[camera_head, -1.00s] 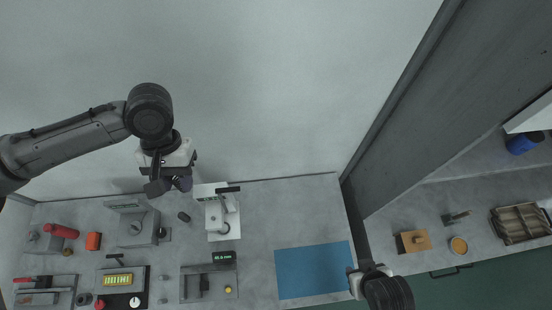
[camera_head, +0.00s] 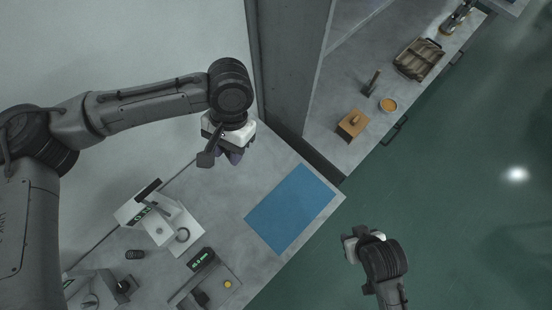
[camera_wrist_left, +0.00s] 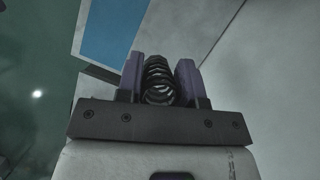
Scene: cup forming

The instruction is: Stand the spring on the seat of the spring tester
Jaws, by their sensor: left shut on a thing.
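My left gripper (camera_head: 234,156) is shut on a dark coil spring. In the left wrist view the spring (camera_wrist_left: 158,80) sits between the two purple-grey finger pads (camera_wrist_left: 160,82). In the head view the gripper is raised above the back of the bench, right of the spring tester, and hides the spring. What looks like the spring tester (camera_head: 187,219) is a white stand with a lit green display, a dark top bar and a round seat on its base. The spring is apart from it. My right gripper (camera_head: 364,242) is over the floor; its fingers cannot be made out.
A blue mat (camera_head: 291,208) lies on the bench right of the tester. A small dark cylinder (camera_head: 135,254) and a display gauge (camera_head: 201,259) stand near the tester. A side counter (camera_head: 335,105) holds a wooden block (camera_head: 352,125), an orange-topped bowl (camera_head: 388,105) and a tray (camera_head: 419,59).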

